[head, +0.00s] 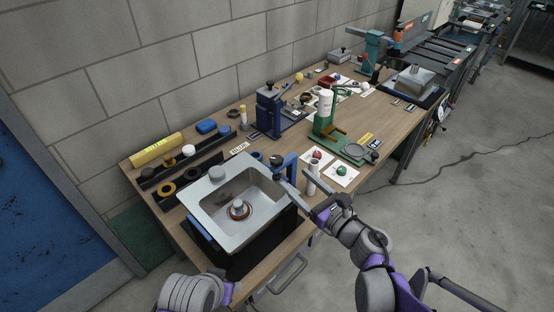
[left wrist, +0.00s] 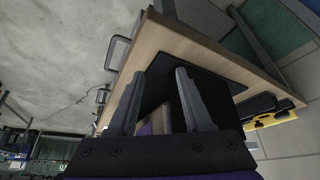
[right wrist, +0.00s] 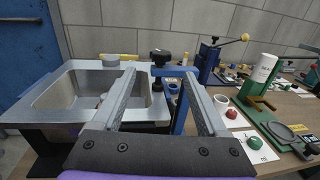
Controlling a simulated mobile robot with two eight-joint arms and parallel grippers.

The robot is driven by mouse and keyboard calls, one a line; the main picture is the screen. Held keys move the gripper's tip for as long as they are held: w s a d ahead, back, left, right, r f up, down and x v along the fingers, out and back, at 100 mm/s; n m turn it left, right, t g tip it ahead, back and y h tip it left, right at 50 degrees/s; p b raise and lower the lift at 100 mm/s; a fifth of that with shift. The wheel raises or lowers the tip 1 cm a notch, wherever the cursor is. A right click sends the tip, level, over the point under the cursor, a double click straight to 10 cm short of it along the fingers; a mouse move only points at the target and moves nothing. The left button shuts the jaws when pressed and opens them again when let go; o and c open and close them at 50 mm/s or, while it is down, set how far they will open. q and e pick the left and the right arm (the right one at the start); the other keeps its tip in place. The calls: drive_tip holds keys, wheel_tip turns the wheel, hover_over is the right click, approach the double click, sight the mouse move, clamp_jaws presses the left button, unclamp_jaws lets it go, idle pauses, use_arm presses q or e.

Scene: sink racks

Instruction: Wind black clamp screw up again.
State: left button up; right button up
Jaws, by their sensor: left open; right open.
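The black clamp screw (head: 276,159) has a black knob on top and belongs to a blue clamp (head: 291,165) at the right rim of the grey sink (head: 217,239). In the right wrist view the knob (right wrist: 161,55) stands upright beyond my fingertips, with the screw shaft (right wrist: 157,84) below it, between the fingers in the picture. My right gripper (right wrist: 159,73) is open and empty, just short of the clamp. Whether the screw touches the rim cannot be told. My left gripper (left wrist: 160,73) is open and empty near the bench's front edge, low in front of the sink.
A white cylinder (head: 312,178) stands right of the clamp, close to my right gripper. A green press (head: 325,125) and a blue press (head: 268,112) stand farther back. Black trays with rings line the left.

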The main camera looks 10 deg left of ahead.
sight(281, 165)
drive_tip(key=x, duration=0.9)
drive_tip(key=shift+w+a+p, duration=0.3)
drive_tip(key=shift+p, duration=0.05)
clamp_jaws()
